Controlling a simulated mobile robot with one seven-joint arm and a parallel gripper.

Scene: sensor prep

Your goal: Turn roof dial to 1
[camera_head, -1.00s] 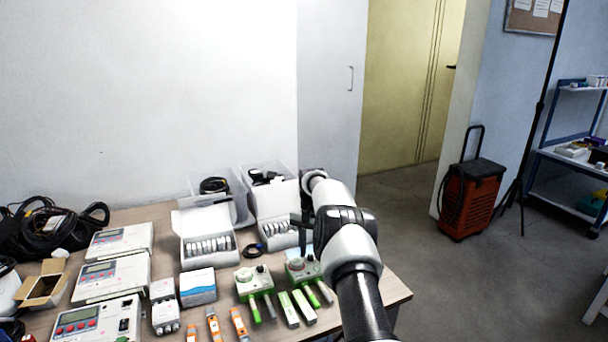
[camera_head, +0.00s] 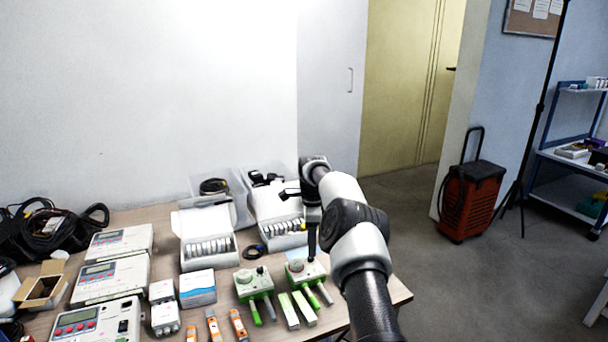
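Two green-and-white devices with dials on top stand side by side at the table's right part: the left device (camera_head: 254,284) and the right device (camera_head: 305,274). The dial settings are too small to read, and I cannot tell which dial is the roof dial. My gripper (camera_head: 311,246) points down just above the back right part of the right device, by its top. Its fingers are small and dark, so I cannot tell whether they are open or shut, or whether they touch the device.
Green-and-white sticks (camera_head: 288,310) lie in front of the devices. An open white box (camera_head: 207,240) of cylinders stands behind, with another white box (camera_head: 284,234) close to my gripper. White meters (camera_head: 110,277) fill the table's left. Orange-and-white tools (camera_head: 238,324) lie at the front.

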